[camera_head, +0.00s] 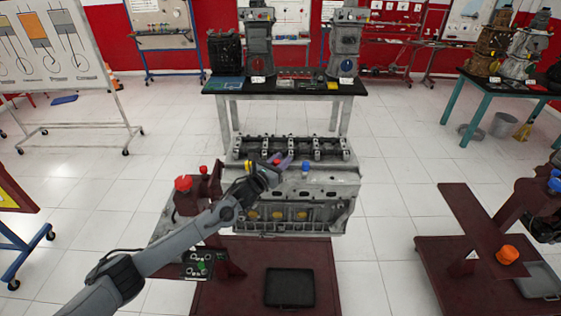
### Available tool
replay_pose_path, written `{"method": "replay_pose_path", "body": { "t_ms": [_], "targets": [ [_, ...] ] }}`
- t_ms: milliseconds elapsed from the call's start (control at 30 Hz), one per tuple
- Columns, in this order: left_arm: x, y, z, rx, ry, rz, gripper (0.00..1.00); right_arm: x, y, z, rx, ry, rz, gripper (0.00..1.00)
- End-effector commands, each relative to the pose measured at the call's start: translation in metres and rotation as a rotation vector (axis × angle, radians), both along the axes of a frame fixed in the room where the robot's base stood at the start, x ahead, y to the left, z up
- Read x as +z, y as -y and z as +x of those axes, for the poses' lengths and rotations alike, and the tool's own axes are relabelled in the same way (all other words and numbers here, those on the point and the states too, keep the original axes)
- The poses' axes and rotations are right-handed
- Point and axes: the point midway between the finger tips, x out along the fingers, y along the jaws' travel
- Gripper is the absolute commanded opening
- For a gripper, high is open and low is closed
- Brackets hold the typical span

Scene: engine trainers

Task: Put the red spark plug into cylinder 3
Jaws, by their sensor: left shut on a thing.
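The grey engine block (328,182) with its cylinder head sits on the dark red stand in the middle. My left gripper (282,162) is over the near upper edge of the block, shut on the red spark plug (277,161). Only a small red part of the plug shows; the fingers hide the rest. I cannot tell whether the plug touches the engine. A yellow plug (247,165) is to the left of the gripper and a blue plug (305,167) to the right, both at the engine's near side. No cylinder numbers are readable. My right gripper is out of view.
A black tray (290,287) lies on the dark red base in front of the engine. Red knobs (183,183) stand at its left. A table (284,88) with engine parts is behind. Another dark red stand (470,220) is at the right, with clear floor between.

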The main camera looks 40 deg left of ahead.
Motion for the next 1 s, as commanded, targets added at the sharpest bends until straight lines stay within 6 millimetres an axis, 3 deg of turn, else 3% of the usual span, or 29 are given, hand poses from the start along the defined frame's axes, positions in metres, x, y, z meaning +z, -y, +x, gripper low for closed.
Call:
{"method": "replay_pose_path", "body": {
  "t_ms": [1000],
  "targets": [
    [-0.0049, -0.0004, 0.0001, 0.001, 0.001, 0.001, 0.00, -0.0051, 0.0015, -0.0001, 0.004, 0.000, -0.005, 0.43]
  ]
}}
